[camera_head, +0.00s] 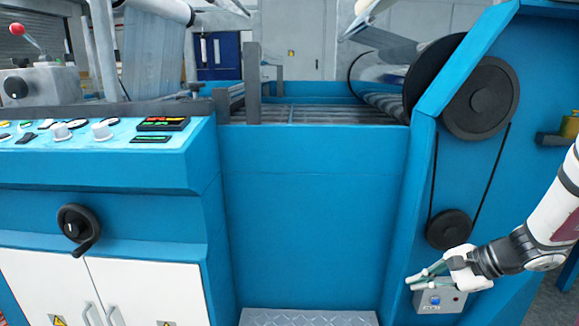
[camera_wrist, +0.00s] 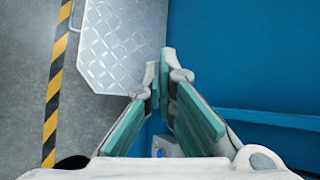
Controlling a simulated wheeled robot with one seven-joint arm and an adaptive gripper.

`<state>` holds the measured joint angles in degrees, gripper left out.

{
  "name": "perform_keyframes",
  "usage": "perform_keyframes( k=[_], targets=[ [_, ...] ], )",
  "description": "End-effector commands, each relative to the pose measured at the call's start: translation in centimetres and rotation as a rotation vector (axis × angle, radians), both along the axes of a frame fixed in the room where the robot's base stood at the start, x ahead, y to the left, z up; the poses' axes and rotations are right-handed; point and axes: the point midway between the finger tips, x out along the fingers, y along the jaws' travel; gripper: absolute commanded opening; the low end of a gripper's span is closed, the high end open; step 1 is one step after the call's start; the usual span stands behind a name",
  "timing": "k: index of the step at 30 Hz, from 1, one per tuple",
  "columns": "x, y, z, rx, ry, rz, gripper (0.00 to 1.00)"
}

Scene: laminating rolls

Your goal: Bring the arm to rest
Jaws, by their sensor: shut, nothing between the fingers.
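My gripper (camera_head: 415,281) is at the lower right in the head view, at the end of my white and black arm reaching in from the right edge. Its fingers are shut, with nothing held between them. It overlaps the top of a small grey button box (camera_head: 440,301) with a blue button on the blue machine; I cannot tell whether they touch. In the wrist view, the greenish finger pads (camera_wrist: 164,88) point toward the top of the picture, and part of the box (camera_wrist: 168,147) shows between them.
The blue laminating machine (camera_head: 310,220) fills the view. Pulleys and a belt (camera_head: 448,228) sit just above my gripper. A metal step plate (camera_head: 308,317) lies at its foot, also seen in the wrist view (camera_wrist: 122,42). A striped floor line (camera_wrist: 55,95) borders bare grey floor.

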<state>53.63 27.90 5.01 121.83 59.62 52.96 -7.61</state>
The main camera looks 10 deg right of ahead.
Motion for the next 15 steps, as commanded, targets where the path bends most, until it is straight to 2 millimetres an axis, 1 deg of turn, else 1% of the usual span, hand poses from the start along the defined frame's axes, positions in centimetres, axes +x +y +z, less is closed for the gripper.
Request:
perform_keyframes(
  k=[1,4,6,8,9,11,12,14,15],
  targets=[
    [-0.1,2.5,2.0,-0.036,-0.008,0.087,0.0],
    [-1.3,6.9,5.1,-0.095,-0.012,0.252,0.0],
    [-2.6,9.9,6.9,-0.14,-0.012,0.365,0.0],
    [-4.0,12.2,8.4,-0.177,-0.011,0.459,0.0],
    [-5.0,13.7,9.3,-0.204,-0.01,0.522,0.0],
    [-6.7,15.7,10.5,-0.247,-0.009,0.612,0.0],
    [-8.0,16.9,11.2,-0.275,-0.006,0.671,0.0],
    [-9.9,18.5,12.1,-0.32,-0.002,0.756,0.0],
    [-11.2,19.4,12.7,-0.352,0.0,0.811,0.0]
  ],
)
